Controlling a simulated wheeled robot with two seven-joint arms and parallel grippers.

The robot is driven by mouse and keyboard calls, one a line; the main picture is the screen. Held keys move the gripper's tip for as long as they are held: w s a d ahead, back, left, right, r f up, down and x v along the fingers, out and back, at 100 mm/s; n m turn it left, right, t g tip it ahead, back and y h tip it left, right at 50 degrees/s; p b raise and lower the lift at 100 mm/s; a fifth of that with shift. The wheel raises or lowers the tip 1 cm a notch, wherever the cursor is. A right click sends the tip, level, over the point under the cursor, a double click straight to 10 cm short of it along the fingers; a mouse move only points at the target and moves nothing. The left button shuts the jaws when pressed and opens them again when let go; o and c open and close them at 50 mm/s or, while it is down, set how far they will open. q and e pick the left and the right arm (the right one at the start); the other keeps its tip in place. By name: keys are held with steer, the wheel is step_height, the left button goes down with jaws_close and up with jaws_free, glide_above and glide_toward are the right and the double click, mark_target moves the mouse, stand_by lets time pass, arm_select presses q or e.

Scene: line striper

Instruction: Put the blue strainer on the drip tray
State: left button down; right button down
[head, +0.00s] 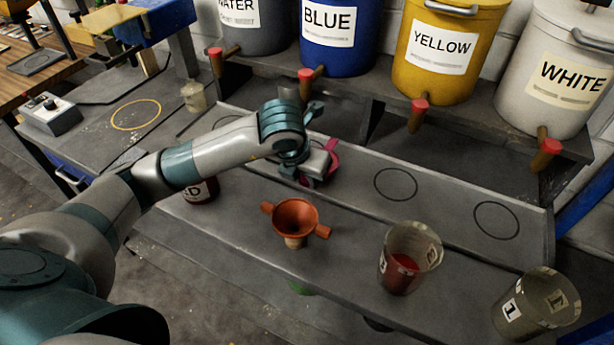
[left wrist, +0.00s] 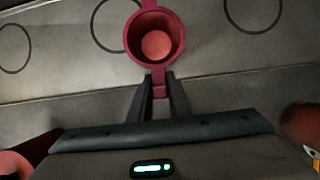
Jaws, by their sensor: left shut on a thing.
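My left gripper (head: 318,166) is shut on a magenta strainer (head: 333,158), which is largely hidden behind the gripper in the head view. In the left wrist view the fingers (left wrist: 159,84) grip one handle of this strainer (left wrist: 130,42), a round cup with a lighter disc inside. The drip tray (head: 440,205) is the long grey strip with black circles along the back of the bench. The strainer is above the tray near a circle; I cannot tell whether it touches. No blue strainer shows. My right gripper is not in view.
An orange strainer (head: 296,216) stands in front of the tray. A cup of red paint (head: 410,262) and another cup (head: 535,303) stand at the right. A red jar (head: 202,190) is beside my arm. Paint drums with taps, including the blue drum (head: 345,55), line the back.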

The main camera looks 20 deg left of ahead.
arm_select(q)
steer(key=c, duration=1.6)
jaws_free()
steer(key=shift+c, duration=0.2)
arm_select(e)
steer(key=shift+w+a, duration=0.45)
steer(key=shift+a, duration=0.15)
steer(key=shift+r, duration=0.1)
